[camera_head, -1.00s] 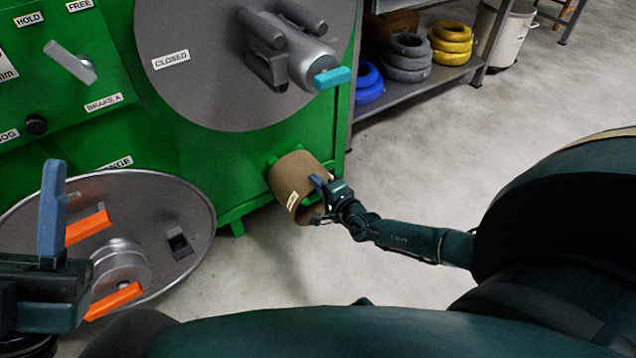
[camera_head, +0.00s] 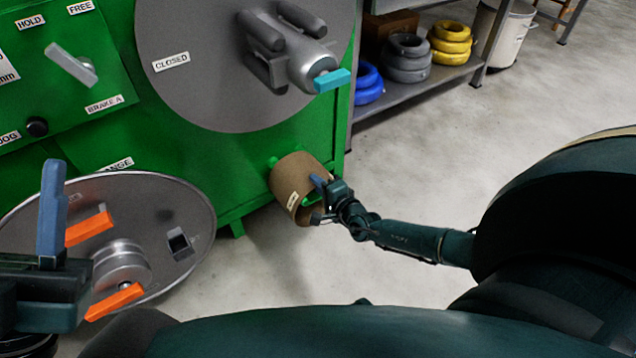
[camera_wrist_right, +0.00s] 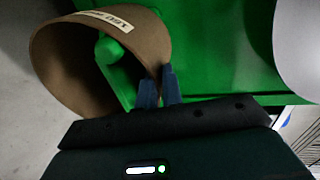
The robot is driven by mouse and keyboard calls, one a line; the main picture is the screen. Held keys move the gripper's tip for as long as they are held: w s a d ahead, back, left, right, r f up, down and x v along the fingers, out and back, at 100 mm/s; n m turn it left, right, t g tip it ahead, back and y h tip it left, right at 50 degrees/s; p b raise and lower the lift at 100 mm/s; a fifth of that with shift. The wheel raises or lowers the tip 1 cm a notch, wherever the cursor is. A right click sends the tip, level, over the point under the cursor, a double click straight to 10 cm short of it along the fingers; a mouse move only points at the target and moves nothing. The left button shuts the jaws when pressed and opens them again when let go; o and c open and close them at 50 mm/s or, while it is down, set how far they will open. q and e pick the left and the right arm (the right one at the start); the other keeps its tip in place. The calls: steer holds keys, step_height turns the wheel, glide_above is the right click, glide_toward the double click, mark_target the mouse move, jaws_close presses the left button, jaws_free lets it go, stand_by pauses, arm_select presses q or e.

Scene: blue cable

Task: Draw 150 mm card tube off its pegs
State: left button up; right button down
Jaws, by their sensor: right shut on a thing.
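The brown card tube (camera_head: 291,178) sits at the lower right corner of the green machine, with a pale label on its side. A green peg (camera_wrist_right: 118,72) shows inside its open end in the right wrist view, so the tube is still around it. My right gripper (camera_head: 318,203) is shut on the tube's near rim; its blue fingertips (camera_wrist_right: 158,88) pinch the wall in the right wrist view. My left gripper (camera_head: 52,210) is at the far left, in front of the reel disc. One blue finger shows clearly; its opening cannot be told.
The green machine (camera_head: 215,160) stands behind, with a grey disc marked CLOSED (camera_head: 180,90) above the tube. A reel disc (camera_head: 190,215) with orange handles leans at left. A shelf (camera_head: 420,78) with coils stands at the back. The floor right of the tube is clear.

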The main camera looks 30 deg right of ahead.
arm_select(q)
steer(key=shift+r, duration=0.2)
arm_select(e)
steer(key=shift+s+f, duration=0.15)
steer(key=shift+s, duration=0.1)
